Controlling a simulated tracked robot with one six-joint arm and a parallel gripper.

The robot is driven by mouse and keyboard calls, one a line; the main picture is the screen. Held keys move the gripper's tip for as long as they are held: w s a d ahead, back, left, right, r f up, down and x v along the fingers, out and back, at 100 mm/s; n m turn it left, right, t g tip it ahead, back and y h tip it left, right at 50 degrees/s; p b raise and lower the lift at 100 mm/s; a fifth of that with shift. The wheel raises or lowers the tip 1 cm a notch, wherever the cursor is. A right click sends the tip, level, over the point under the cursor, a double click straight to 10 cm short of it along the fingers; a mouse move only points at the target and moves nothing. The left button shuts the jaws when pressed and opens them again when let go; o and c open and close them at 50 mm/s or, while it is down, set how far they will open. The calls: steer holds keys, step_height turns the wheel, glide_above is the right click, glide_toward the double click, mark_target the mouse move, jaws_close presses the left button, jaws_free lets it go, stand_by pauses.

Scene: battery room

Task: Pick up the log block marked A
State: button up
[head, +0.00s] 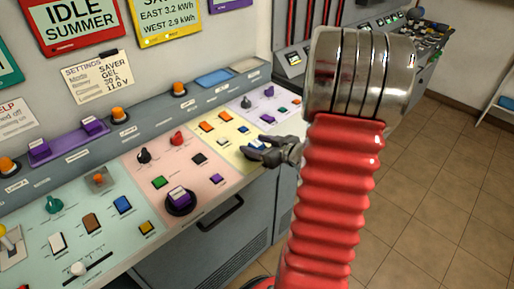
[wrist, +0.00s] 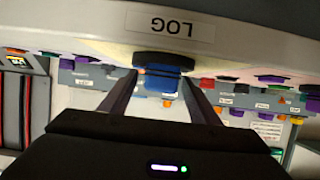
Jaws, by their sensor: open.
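A blue block (wrist: 162,82) sits at a round black base under an upside-down LOG label (wrist: 172,25) in the wrist view. I cannot read a letter A on it. My gripper (head: 260,151) is open, its two fingers on either side of the block in the wrist view; I cannot tell whether they touch it. In the head view the gripper is at the front edge of the yellow panel (head: 232,128), and a bit of blue shows by its fingers, mostly hidden.
A purple block on a round black base (head: 179,199) is on the pink panel to the left. Purple blocks (head: 94,125) lie on the rear ledge. Several coloured buttons and knobs crowd the console. The tiled floor (head: 440,165) at right is clear.

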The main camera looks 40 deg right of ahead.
mark_target(256, 143)
steer(key=shift+c, duration=0.7)
steer(key=c, duration=1.1)
steer(key=shift+r, duration=5)
